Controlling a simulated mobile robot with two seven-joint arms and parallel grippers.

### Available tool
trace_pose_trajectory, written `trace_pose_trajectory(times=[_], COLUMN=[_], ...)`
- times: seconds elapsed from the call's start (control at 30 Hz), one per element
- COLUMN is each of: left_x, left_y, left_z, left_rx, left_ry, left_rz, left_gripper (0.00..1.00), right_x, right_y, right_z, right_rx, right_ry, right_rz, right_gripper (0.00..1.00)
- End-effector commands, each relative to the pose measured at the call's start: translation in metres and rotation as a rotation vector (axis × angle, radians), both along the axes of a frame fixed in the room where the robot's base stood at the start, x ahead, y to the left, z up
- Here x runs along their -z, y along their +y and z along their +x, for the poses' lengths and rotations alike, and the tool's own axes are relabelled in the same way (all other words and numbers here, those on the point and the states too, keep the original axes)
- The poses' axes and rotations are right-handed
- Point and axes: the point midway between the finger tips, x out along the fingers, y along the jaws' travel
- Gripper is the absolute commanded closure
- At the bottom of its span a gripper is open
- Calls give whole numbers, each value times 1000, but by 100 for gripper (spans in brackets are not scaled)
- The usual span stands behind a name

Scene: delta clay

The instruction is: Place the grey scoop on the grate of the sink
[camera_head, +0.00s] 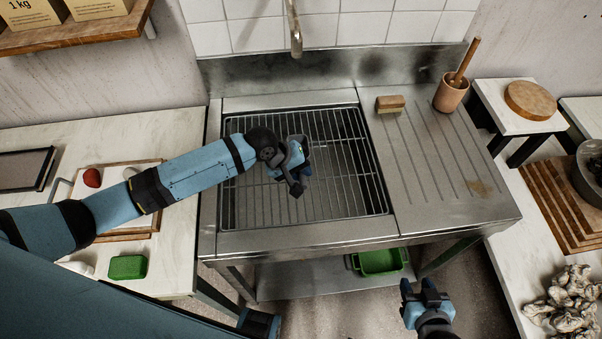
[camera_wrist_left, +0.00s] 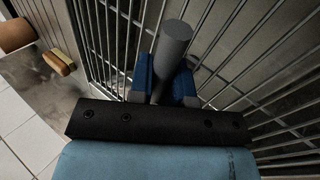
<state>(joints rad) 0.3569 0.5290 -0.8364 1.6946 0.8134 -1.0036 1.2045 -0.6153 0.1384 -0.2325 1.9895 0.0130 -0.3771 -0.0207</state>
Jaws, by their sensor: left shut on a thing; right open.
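The metal grate (camera_head: 341,187) lies over the sink basin, and its bars also show in the left wrist view (camera_wrist_left: 225,70). My left gripper (camera_head: 298,182) is over the middle of the grate. In the left wrist view its blue fingers (camera_wrist_left: 164,85) are shut on the grey scoop (camera_wrist_left: 173,42), of which a grey cylindrical part shows. The rest of the scoop is hidden by the fingers, and I cannot tell whether it touches the bars. My right gripper (camera_head: 427,293) is open and empty, in front of the sink unit at the lower right.
On the ridged drainboard (camera_head: 440,160) right of the grate are a brush (camera_head: 390,104) and a clay-coloured pot (camera_head: 451,94) with a wooden tool. A tap (camera_head: 295,35) hangs above the back edge. A green tray (camera_head: 380,262) is on the lower shelf.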

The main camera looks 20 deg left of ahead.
Motion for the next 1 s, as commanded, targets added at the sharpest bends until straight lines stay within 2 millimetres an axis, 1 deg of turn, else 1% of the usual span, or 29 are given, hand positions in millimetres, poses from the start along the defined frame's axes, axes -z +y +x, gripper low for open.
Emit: trace_pose_trajectory(times=[0.03,0.13,0.47,0.5,0.57,0.6,0.87,1.0], left_x=[9,19,23,24,23,23,23,15], left_y=[0,0,0,0,0,0,0,4], left_z=[0,0,0,0,0,0,0,-1], left_rx=[-1,0,-1,-1,0,0,0,0], left_ry=[2,0,0,0,0,0,0,-2], left_rz=[0,0,-1,0,0,0,0,0], left_gripper=[100,100,100,80,66,57,56,56], right_x=[0,-1,-5,-5,-4,-4,-3,-2], right_y=[0,0,2,2,2,2,2,2], right_z=[0,1,1,1,1,2,1,1], right_rx=[0,0,-2,-2,-2,-2,-3,-3], right_ry=[-1,-2,-7,-7,-7,-7,-5,-3], right_rz=[0,1,4,4,4,4,2,2], right_gripper=[57,57,57,57,57,57,57,57])
